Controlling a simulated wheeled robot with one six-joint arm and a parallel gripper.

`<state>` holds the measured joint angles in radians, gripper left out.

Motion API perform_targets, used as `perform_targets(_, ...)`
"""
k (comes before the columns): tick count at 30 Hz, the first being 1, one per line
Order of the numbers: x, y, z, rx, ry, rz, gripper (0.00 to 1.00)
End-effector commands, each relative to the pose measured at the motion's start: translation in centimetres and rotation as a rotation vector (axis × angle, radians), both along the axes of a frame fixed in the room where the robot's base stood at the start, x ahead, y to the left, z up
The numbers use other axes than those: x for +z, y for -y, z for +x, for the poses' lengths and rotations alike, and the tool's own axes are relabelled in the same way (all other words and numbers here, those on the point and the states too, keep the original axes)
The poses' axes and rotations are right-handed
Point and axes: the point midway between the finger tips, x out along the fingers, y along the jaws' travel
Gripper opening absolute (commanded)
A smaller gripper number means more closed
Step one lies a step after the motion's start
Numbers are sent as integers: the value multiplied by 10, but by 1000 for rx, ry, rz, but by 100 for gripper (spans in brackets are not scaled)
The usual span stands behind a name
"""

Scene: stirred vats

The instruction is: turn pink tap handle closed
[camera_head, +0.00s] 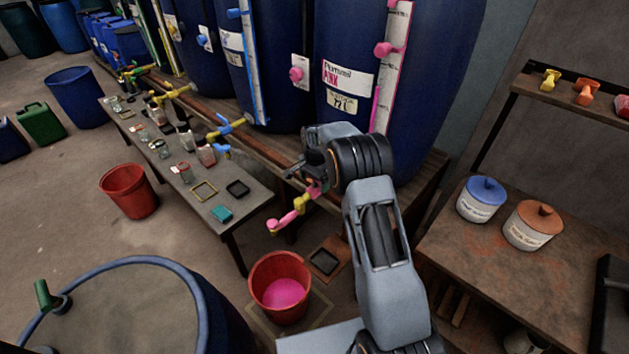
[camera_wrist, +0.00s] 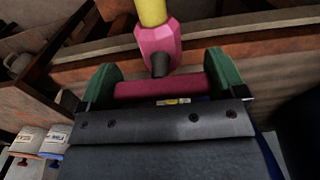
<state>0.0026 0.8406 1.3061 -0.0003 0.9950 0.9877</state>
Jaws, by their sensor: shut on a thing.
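The pink tap (camera_head: 313,190) is on a yellow pipe in front of the blue vat labelled pink (camera_head: 345,85). Its pink spout (camera_head: 283,222) points down to the left. In the wrist view the pink tap body (camera_wrist: 158,44) is at top centre, with a dark stem running to the dark pink handle (camera_wrist: 160,89). The handle lies crosswise between the green fingertips of my gripper (camera_wrist: 163,82), which is shut on it. In the head view my gripper (camera_head: 300,172) is at the tap and hides the handle.
A red bucket (camera_head: 264,272) with pink liquid stands on the floor below the spout; no stream shows between them. A low bench (camera_head: 165,170) with jars runs to the left. A side table (camera_head: 470,250) with two lidded pots stands at right.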

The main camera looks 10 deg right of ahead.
Motion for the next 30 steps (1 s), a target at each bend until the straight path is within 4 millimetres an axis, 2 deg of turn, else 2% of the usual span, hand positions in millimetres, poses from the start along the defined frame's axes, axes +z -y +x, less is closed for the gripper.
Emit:
perform_targets(12,1,0,0,-10,1,1,66)
perform_targets(13,1,0,0,-10,1,1,90)
perform_targets(16,1,0,0,-9,1,1,100)
perform_targets(25,4,0,1,-7,2,0,100)
perform_targets(30,28,0,1,-7,4,1,100)
